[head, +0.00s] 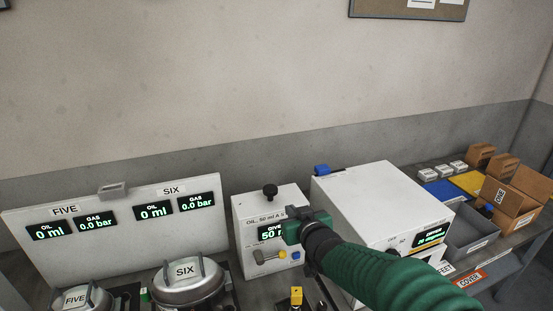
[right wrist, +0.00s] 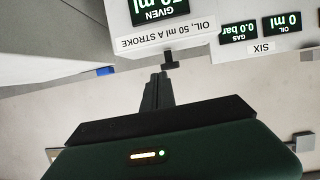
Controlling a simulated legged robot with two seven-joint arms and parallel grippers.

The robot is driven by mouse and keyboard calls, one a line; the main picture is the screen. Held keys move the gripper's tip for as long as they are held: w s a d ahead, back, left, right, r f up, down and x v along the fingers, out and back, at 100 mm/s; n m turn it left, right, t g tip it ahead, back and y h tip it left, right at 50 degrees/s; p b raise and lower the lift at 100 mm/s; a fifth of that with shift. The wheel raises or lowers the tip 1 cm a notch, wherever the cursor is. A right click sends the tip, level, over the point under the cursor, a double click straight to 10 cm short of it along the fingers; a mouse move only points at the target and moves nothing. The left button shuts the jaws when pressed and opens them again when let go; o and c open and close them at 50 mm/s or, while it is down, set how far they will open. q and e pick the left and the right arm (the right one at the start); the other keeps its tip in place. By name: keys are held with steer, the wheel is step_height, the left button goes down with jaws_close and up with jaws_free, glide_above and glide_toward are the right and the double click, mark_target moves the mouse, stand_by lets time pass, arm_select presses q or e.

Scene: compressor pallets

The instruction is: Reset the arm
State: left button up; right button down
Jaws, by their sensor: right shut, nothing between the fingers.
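My right arm comes in from the lower right of the head view in a green sleeve. Its gripper (head: 290,229) is in front of the white oil box (head: 247,213) and covers part of its green "GIVEN" display. In the right wrist view, which is upside down, the narrow fingers (right wrist: 157,88) are together with nothing between them. The oil box (right wrist: 183,33) and its black knob (right wrist: 170,60) show beyond them. I cannot tell whether the gripper touches the box. My left gripper is not in view.
A white panel (head: 120,210) with displays stands at left, behind compressors FIVE (head: 75,299) and SIX (head: 188,281). A large white dryer box (head: 370,195) stands right of the oil box, close to my arm.

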steer(key=s+d+f+m+g+h, duration=0.2)
steer(key=s+d+f+g, duration=0.2)
steer(key=s+d+f, duration=0.45)
steer(key=s+d+f+g, duration=0.1)
steer(key=s+f+g, duration=0.1)
steer(key=s, duration=0.5)
steer(key=s+d+f+g+h, duration=0.1)
steer(key=s+d+f+g, duration=0.1)
steer(key=s+f, duration=0.3)
steer(key=s+d+f+m+g, duration=0.1)
steer(key=s+d+f+g, duration=0.1)
steer(key=s, duration=0.8)
step_height(320, 180, down, 2)
steer(key=shift+s+d+g+h, duration=0.25)
steer(key=shift+s+g+h, duration=0.05)
steer(key=shift+g, duration=0.2)
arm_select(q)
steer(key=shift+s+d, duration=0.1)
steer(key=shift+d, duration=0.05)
arm_select(e)
steer(key=shift+d, duration=0.1)
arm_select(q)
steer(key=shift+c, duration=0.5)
